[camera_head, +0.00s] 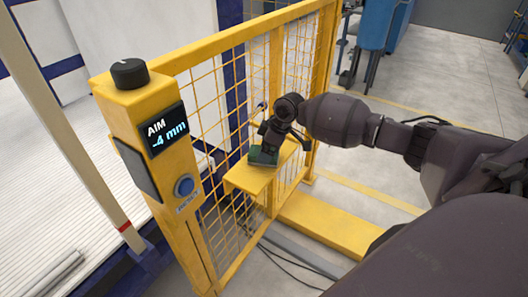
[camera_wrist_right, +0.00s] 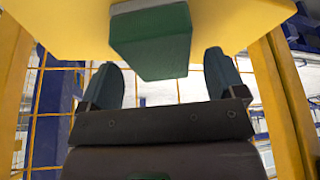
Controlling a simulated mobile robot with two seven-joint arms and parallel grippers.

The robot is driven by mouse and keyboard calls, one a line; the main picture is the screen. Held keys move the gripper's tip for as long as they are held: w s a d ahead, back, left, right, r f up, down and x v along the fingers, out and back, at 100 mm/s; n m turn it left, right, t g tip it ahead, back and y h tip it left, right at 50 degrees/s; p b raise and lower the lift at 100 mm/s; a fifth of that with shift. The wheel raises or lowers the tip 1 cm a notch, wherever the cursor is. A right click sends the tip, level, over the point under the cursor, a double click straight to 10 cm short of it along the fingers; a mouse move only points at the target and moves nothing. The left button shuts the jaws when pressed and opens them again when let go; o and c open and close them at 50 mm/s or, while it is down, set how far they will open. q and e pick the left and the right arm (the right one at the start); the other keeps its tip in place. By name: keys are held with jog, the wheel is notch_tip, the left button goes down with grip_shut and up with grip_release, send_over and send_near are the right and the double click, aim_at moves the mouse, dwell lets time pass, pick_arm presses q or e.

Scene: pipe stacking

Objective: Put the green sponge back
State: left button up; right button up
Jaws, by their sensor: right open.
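The green sponge (camera_head: 263,156) lies on the small yellow shelf (camera_head: 248,180) fixed to the yellow mesh fence. In the right wrist view the sponge (camera_wrist_right: 151,42) is a green block with a pale grey layer, resting against the yellow shelf surface (camera_wrist_right: 235,25). My right gripper (camera_head: 270,140) is right at the sponge. Its two dark fingers are spread apart, one on each side of the sponge in the right wrist view, with gaps visible beside it. My left gripper is not in view.
A yellow post (camera_head: 165,190) with a black knob, a blue button and a display reading "AIM -4 mm" stands left of the shelf. The mesh fence (camera_head: 225,85) runs behind the shelf. A yellow floor beam (camera_head: 330,225) and cables lie below. Grey floor is open at right.

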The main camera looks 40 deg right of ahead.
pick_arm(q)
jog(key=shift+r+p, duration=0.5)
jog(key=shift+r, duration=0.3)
pick_arm(e)
jog(key=v, duration=0.9)
jog(key=shift+r, duration=0.35)
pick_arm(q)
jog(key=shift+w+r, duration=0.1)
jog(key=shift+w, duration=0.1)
pick_arm(e)
jog(key=shift+s, duration=0.1)
